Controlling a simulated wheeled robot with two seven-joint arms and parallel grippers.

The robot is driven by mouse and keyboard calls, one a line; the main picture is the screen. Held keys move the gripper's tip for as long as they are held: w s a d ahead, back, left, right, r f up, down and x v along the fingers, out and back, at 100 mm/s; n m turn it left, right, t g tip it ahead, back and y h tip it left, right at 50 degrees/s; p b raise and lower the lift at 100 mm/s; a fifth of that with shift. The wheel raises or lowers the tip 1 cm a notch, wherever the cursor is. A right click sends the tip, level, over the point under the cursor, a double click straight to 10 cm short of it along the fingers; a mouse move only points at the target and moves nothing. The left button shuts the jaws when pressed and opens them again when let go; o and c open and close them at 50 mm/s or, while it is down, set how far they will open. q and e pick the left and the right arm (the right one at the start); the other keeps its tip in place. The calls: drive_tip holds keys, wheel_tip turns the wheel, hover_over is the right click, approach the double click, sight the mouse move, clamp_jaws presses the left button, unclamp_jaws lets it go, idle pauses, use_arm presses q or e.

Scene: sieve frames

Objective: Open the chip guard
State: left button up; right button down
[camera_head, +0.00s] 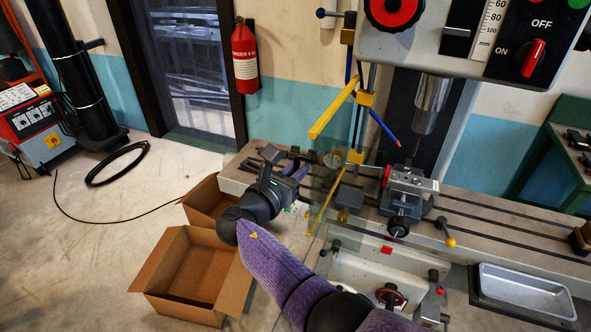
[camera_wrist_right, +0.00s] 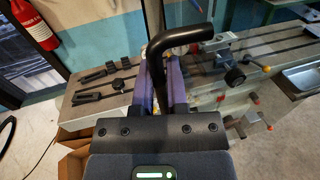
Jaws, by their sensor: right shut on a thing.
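The chip guard (camera_head: 323,200) is a clear panel with yellow edge strips and brackets, beside the vise on the milling machine table. Its yellow bracket sits on an upright rod. My right gripper (camera_head: 303,166) is at the left side of the guard, over the left end of the table. In the right wrist view, my right gripper (camera_wrist_right: 163,82) is shut, with its purple fingers around a black bent handle (camera_wrist_right: 180,38). I cannot see clearly how the handle joins the guard. My left gripper is not in view.
A vise (camera_head: 408,185) stands on the slotted table, below the spindle (camera_head: 432,95). Black clamps (camera_wrist_right: 105,85) lie on the table's left end. Open cardboard boxes (camera_head: 190,270) stand on the floor beneath my arm. A metal tray (camera_head: 525,290) is at lower right.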

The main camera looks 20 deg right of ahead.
drive_tip(key=c, duration=0.7)
unclamp_jaws()
drive_tip(key=shift+d, duration=0.15)
drive_tip(key=v, duration=1)
